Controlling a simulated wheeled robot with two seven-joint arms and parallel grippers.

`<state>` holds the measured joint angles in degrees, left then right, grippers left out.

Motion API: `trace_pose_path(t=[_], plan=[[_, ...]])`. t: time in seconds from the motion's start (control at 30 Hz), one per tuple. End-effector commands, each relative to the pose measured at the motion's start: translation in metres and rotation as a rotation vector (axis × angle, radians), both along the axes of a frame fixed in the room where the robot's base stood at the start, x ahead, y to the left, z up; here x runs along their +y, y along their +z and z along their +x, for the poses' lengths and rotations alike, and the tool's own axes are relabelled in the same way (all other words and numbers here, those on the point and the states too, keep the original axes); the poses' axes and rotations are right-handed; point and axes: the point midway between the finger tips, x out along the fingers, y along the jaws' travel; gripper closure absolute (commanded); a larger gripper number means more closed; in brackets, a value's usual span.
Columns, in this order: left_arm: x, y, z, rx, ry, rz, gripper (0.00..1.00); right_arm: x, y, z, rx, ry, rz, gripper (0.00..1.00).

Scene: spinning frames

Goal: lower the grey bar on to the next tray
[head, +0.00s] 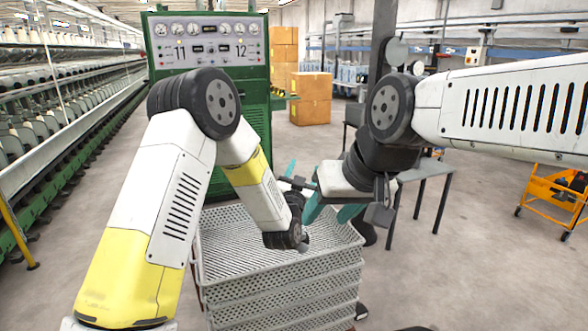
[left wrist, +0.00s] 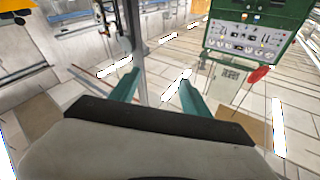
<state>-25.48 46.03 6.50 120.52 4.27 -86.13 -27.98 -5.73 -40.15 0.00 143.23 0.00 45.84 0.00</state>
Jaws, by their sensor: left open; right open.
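A stack of grey slatted trays (head: 283,292) stands in front of me in the head view. The part of the top tray that shows is bare. I cannot pick out a grey bar in either view. My left gripper (head: 291,169) is above the far side of the stack, partly hidden behind its own wrist. The left wrist view shows its teal fingers apart with nothing between them (left wrist: 157,82). My right gripper (head: 329,214) is above the right part of the stack, teal fingers apart and pointing down. My arms hide part of the top tray.
A green machine cabinet (head: 208,40) with dials stands behind the stack. A grey table (head: 425,168) and a dark post are at the right, an orange cart (head: 555,195) farther right. Cardboard boxes (head: 310,98) stand at the back. Spinning frames line the left.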

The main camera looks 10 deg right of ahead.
Motion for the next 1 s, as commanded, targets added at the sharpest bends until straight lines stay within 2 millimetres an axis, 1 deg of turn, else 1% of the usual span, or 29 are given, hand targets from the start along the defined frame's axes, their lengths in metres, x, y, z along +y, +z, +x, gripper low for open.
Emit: trace_pose_path(t=[0.27,0.37,0.6,0.7,0.8,1.0], plan=[[0.002,-0.001,-0.002,0.001,0.001,0.002,0.45,0.000,0.000,0.000,0.001,0.000,0.000,0.48],[0.005,-0.004,-0.012,0.003,0.000,0.003,0.45,0.000,0.000,0.000,0.001,0.000,0.000,0.48],[0.022,-0.014,-0.048,0.003,0.000,0.003,0.45,0.000,0.000,0.000,0.001,0.000,0.000,0.48],[0.027,-0.017,-0.060,0.003,0.000,0.003,0.45,0.000,0.000,0.000,0.001,0.000,0.000,0.48],[0.030,-0.018,-0.066,0.002,0.001,0.002,0.45,0.000,0.000,0.000,0.001,0.000,0.000,0.48],[0.031,-0.018,-0.069,0.000,0.001,0.001,0.45,0.000,0.000,0.000,0.001,0.000,0.000,0.48]])
